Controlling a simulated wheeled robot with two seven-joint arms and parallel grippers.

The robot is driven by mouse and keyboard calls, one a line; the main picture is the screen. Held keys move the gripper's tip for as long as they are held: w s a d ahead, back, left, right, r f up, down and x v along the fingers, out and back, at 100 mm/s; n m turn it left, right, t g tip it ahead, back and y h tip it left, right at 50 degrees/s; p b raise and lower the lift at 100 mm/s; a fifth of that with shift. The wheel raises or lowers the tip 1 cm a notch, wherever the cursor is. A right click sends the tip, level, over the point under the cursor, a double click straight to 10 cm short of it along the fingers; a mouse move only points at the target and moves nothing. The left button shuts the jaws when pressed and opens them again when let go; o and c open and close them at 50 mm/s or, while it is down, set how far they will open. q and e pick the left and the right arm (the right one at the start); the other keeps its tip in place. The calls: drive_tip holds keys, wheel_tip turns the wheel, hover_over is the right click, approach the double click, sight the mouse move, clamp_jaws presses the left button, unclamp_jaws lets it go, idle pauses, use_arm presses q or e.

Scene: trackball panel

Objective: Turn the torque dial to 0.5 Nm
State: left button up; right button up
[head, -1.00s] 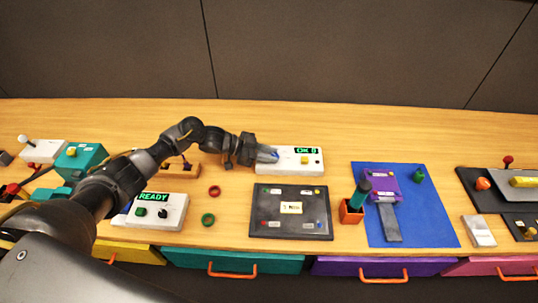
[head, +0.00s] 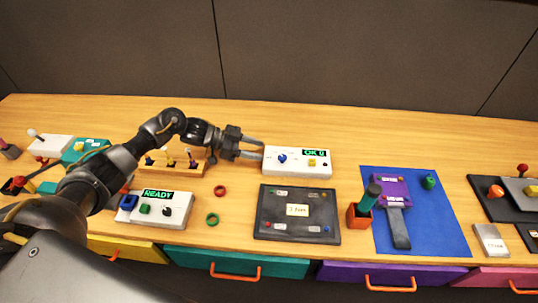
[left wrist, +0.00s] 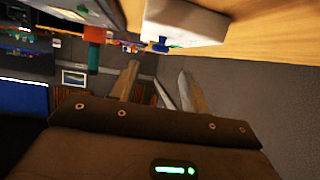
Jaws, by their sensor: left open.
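A white box (head: 297,167) with a green display (head: 314,153) reading "OK 0" stands on the bench. The small scale marks around the dial are too small to read. My left gripper (head: 262,151) is open and empty at the box's left end, with its fingers pointing right towards the dial and apart from it. In the left wrist view the blue dial (left wrist: 159,44) projects from the white box (left wrist: 186,20), beyond the open fingers. My right gripper is not in view.
A second white box (head: 178,212) reads "READY" at front left. A wooden block with pegs (head: 160,166) stands below my left forearm. A dark panel (head: 270,236) lies in front of the dial's box. A blue mat (head: 436,237) with a purple device lies at right.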

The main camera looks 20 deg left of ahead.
use_arm(q)
drive_tip(key=shift+v, duration=1.6)
drive_tip(key=shift+r, duration=0.1)
